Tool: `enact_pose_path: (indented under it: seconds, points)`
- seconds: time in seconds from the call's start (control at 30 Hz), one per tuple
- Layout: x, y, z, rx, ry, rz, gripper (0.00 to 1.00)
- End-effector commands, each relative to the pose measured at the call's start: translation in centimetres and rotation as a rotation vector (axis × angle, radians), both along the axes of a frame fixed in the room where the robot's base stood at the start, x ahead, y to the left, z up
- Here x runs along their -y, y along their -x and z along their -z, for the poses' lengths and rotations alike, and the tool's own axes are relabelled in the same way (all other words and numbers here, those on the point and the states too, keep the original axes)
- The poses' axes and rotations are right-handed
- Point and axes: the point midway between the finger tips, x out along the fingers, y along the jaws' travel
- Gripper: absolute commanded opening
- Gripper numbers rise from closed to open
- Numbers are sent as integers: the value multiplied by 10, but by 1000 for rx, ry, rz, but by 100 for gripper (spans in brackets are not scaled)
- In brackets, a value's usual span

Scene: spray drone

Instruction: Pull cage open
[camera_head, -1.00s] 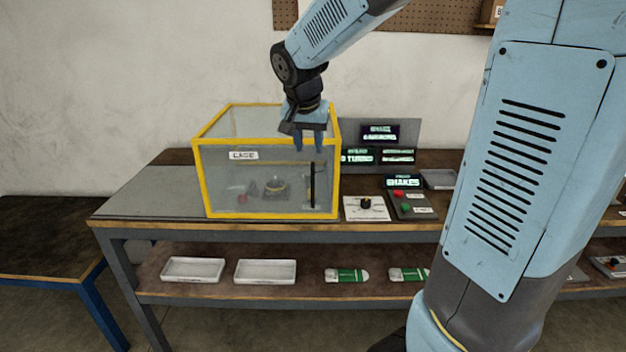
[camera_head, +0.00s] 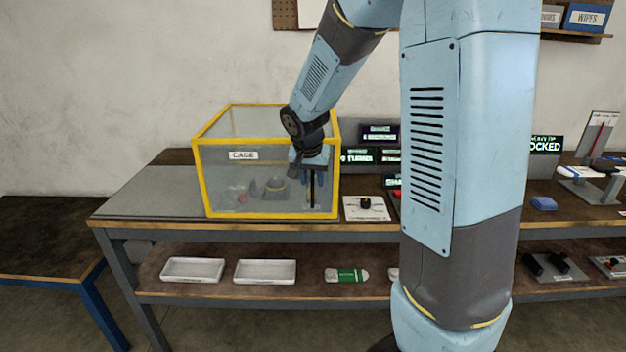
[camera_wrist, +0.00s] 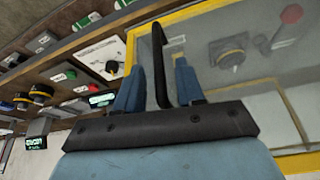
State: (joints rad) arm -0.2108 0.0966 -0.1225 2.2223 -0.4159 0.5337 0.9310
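The cage (camera_head: 265,216) is a box with a yellow frame and clear panels, labelled CAGE, on the workbench. A black upright bar handle (camera_head: 312,190) is on the right of its front panel. The handle also shows in the wrist view (camera_wrist: 159,70), standing between the two blue fingers of my gripper (camera_wrist: 157,85). The fingers are apart, with visible gaps to the handle. In the head view my gripper (camera_head: 311,172) is at the handle and partly hides its top. Through the clear panel a dark round fixture (camera_head: 275,187) and a red knob (camera_head: 241,198) show inside.
A panel with a black knob (camera_head: 366,208) lies just right of the cage. Display screens (camera_head: 378,133) stand behind it. The bench (camera_head: 150,192) left of the cage is clear. White trays (camera_head: 193,270) sit on the lower shelf.

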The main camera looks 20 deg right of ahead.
Motion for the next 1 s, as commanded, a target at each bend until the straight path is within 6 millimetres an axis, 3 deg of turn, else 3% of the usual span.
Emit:
enact_pose_path:
  seconds: [0.43,0.83,1.0]
  points:
    - [1,-3,8,0,-1,0,38]
    - [1,-3,8,0,-1,0,0]
    - [1,-3,8,0,-1,0,0]
